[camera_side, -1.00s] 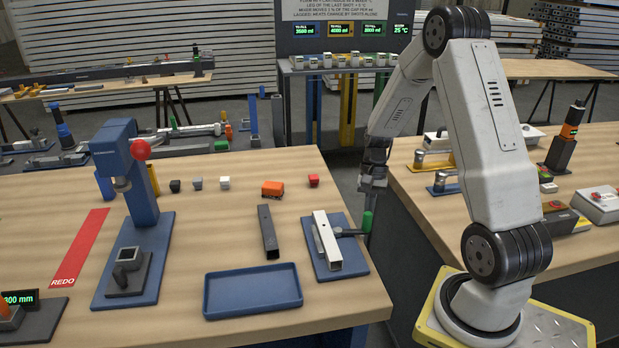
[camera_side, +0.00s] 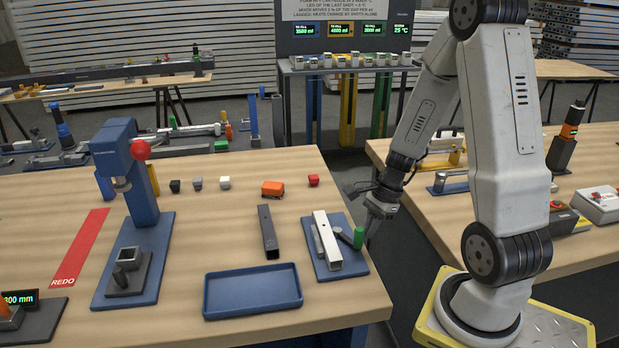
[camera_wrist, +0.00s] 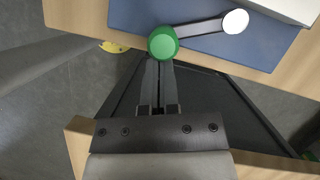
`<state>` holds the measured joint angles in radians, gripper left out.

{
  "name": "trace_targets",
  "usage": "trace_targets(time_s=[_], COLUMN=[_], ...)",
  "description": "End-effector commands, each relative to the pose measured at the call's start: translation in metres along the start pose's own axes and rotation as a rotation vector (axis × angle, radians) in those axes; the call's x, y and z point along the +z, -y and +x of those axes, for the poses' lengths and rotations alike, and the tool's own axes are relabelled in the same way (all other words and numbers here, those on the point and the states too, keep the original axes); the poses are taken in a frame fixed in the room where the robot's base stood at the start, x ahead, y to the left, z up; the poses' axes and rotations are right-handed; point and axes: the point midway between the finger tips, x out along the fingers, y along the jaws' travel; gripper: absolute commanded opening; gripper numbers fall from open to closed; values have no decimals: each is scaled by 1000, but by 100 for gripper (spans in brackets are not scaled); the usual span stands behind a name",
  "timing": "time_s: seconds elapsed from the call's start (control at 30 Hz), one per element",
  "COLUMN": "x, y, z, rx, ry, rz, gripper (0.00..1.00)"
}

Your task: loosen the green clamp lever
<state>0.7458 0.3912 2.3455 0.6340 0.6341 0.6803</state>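The clamp lever's green knob (camera_side: 358,238) stands upright at the end of a grey arm on the blue clamp base (camera_side: 350,270). In the wrist view the green knob (camera_wrist: 163,42) is seen from above, and the lever arm (camera_wrist: 200,28) runs right to a pale round pivot (camera_wrist: 235,20). A light square tube (camera_side: 327,240) lies in the clamp. My gripper (camera_side: 372,236) is just right of the knob. In the wrist view my gripper's fingers (camera_wrist: 160,68) are together, with their tips at the knob, seemingly touching it; the knob partly hides the tips.
A blue tray (camera_side: 252,291) and a dark square tube (camera_side: 268,231) lie left of the clamp. A blue press (camera_side: 135,180) stands further left. The bench edge is near the knob, with a gap before the right bench.

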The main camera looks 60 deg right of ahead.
Motion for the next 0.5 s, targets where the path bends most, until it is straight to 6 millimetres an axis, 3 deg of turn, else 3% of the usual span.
trace_targets(time_s=[0.5], x=[18], y=[-6], z=[7], rx=[1], ry=[0], rz=[-3], gripper=[0])
